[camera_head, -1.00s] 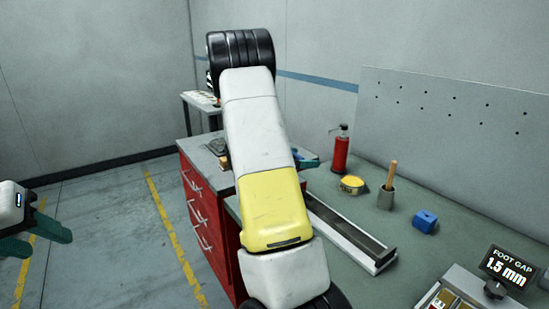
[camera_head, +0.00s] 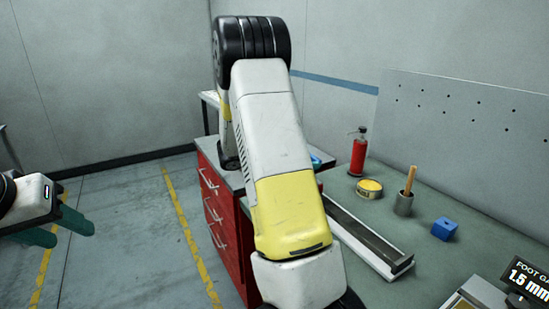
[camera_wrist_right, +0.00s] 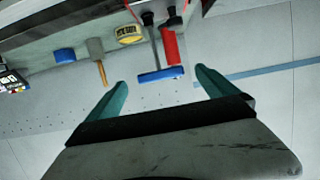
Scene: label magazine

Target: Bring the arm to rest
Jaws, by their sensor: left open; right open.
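My right arm (camera_head: 283,150), white with a yellow band and a black joint at its top, stands raised across the middle of the head view. Its gripper is hidden there behind the arm. In the right wrist view my right gripper (camera_wrist_right: 160,78) shows two teal fingers spread apart, with nothing seen gripped. A blue-barred tool (camera_wrist_right: 160,74) shows beyond the fingertips, apart from them as far as I can tell. My left gripper (camera_head: 72,234) is at the left edge of the head view, open and empty, above the bare floor.
The green-grey bench holds a long metal channel (camera_head: 365,240), a red bottle (camera_head: 358,155), a yellow tape roll (camera_head: 369,188), a grey cup (camera_head: 404,204) and a blue block (camera_head: 444,228). A "FOOT GAP 1.5 mm" display (camera_head: 527,280) stands at right. Red drawers (camera_head: 222,225) are beside my right arm.

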